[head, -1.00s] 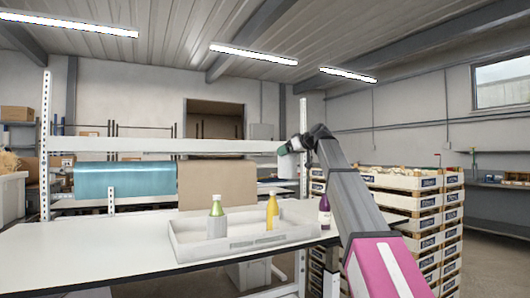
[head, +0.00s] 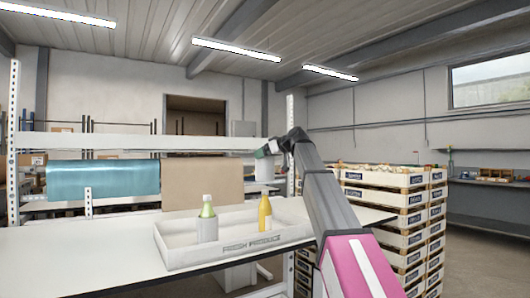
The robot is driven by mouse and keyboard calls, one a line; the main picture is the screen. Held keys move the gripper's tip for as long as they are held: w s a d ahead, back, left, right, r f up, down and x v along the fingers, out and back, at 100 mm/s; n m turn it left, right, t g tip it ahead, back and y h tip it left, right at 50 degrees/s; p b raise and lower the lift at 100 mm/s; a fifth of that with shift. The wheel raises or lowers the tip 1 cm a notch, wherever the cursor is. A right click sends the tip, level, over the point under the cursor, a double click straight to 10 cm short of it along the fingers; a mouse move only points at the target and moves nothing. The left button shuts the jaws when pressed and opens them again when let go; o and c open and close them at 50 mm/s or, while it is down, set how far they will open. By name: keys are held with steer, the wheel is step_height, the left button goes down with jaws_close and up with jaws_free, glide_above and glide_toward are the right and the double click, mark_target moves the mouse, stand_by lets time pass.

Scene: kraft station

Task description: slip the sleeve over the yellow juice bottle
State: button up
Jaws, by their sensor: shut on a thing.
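The yellow juice bottle (head: 265,215) stands upright in the right part of a pale tray (head: 178,258). My gripper (head: 264,156) is above it, small in the head view, and shut on a light grey sleeve (head: 265,172). The sleeve hangs roughly upright, over the bottle in the picture, with a visible gap between its lower end and the bottle's cap. I cannot tell from this one view whether they line up in depth.
The tray stands on a white table (head: 90,255), whose left part is bare. A brown board (head: 202,185) and a teal roll (head: 95,180) are behind the table. Stacked crates (head: 400,205) stand to the right.

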mark_target(268, 201)
steer(key=shift+f, duration=10.5)
steer(key=o, duration=0.5)
steer(key=shift+d, duration=0.1)
steer(key=v, duration=1)
steer(key=shift+s+d+r, duration=0.15)
steer(key=shift+d, duration=0.1)
